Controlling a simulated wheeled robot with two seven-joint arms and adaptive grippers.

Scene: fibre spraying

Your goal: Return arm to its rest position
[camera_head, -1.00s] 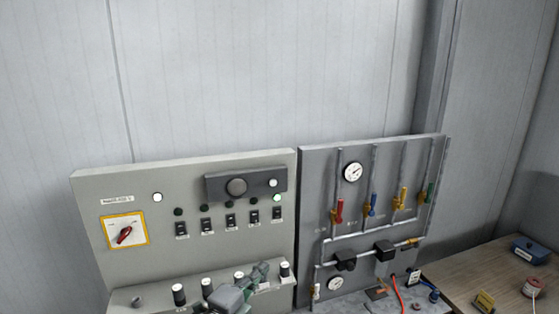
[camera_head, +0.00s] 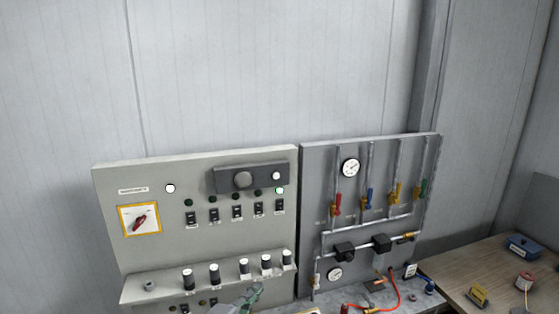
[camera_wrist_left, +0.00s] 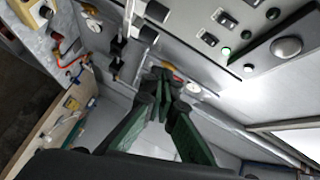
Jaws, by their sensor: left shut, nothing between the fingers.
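My left gripper (camera_head: 254,292) shows only in part at the bottom edge of the head view, in front of the lower part of the grey control panel (camera_head: 180,250). In the left wrist view the green fingers of my left gripper (camera_wrist_left: 162,78) come together at their tips, shut and empty. The tips look clear of the panel's knobs, though the exact gap is hard to judge. Most of the left arm is out of view. My right gripper is in neither view.
The control panel has a red rotary switch (camera_head: 141,222), rocker switches and a row of black knobs on a ledge. Beside it stands a valve board (camera_head: 318,180) with coloured levers and gauges. A wooden table (camera_head: 455,263) with small items is at right.

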